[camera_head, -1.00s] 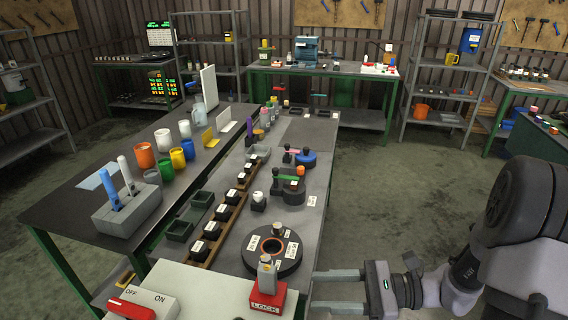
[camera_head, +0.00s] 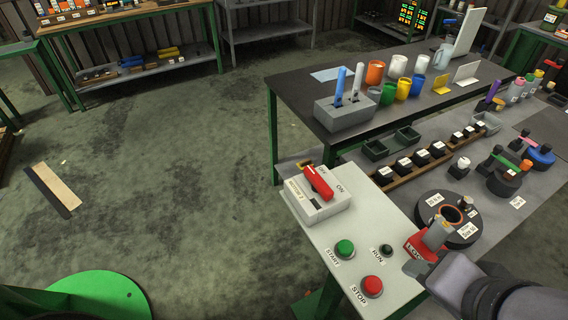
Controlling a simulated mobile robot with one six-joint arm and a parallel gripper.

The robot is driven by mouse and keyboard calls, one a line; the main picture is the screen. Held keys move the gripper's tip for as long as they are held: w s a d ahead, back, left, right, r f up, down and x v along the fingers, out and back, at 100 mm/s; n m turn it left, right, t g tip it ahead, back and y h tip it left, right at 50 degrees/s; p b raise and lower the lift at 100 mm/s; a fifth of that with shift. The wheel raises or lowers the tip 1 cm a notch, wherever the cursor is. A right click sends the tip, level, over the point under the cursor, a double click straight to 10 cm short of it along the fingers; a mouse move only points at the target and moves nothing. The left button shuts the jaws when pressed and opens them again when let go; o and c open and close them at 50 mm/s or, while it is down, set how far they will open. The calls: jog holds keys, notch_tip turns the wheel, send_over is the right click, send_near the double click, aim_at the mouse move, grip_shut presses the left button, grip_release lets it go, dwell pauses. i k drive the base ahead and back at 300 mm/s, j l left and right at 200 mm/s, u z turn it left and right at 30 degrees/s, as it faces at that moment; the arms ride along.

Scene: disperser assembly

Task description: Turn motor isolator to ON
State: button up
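The motor isolator is a pale grey box (camera_head: 318,208) with a red handle (camera_head: 318,183) on top, at the far left corner of the light panel. OFF is printed behind the handle's far end and ON to the right of its middle. The handle lies slanted from far left to near right; I cannot tell for sure which mark it points to. My gripper (camera_head: 446,272) is at the lower right, close to the red LOCK block, well apart from the isolator. Its fingertips are not clear against the block, so its opening cannot be made out.
The panel (camera_head: 390,298) also bears a green START button (camera_head: 345,248), a red STOP button (camera_head: 372,286), a small black RUN knob (camera_head: 386,251) and the red LOCK block (camera_head: 422,246). A dark ring (camera_head: 468,231) and parts lie behind. Open floor is at left.

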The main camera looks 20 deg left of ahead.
aim_at(318, 186)
jog(key=u, duration=0.95)
